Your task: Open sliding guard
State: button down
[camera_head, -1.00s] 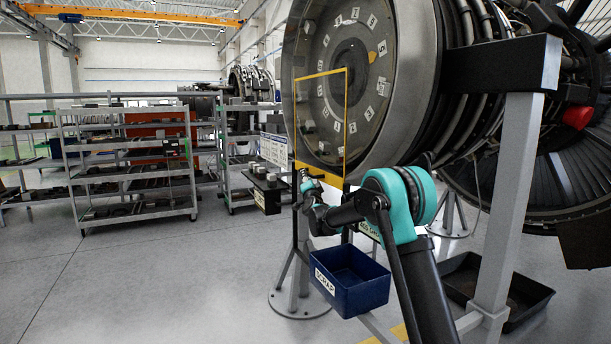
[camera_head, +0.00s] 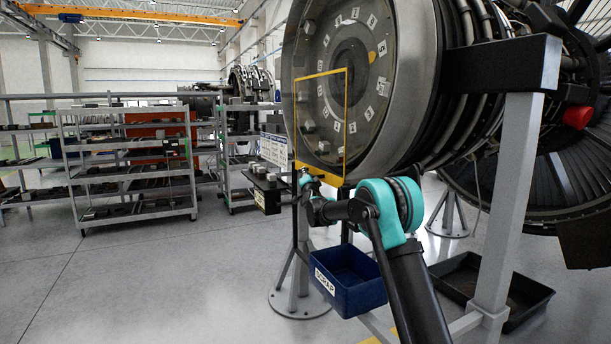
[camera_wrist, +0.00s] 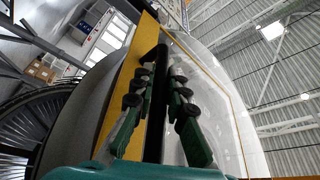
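The sliding guard (camera_head: 346,128) is a yellow-edged clear panel in front of the round engine face in the head view. In the wrist view its yellow edge strip (camera_wrist: 127,100) and clear pane run up the picture. A black handle (camera_wrist: 156,95) stands out from the strip. My gripper (camera_wrist: 160,85), with green fingers and black pads, has one finger on each side of the handle. The fingers look closed in on it, though contact is partly hidden. In the head view my gripper (camera_head: 306,182) is small at the guard's lower left corner.
A blue bin (camera_head: 345,290) hangs below my arm. A small dark shelf with blocks (camera_head: 266,188) is just left of my gripper. A grey stand post (camera_head: 508,190) and black floor tray (camera_head: 490,290) are at right.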

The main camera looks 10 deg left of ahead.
dwell(0.3)
notch_tip(320, 180, down, 9)
dwell(0.4)
jog(key=c, duration=1.5)
grip_release()
jog(key=shift+c, duration=0.2)
jog(key=r+v, duration=0.2)
jog(key=v, duration=1.4)
jog(key=shift+s+d+r, duration=0.15)
jog(key=shift+s+d, duration=0.15)
jog(key=shift+s, duration=0.3)
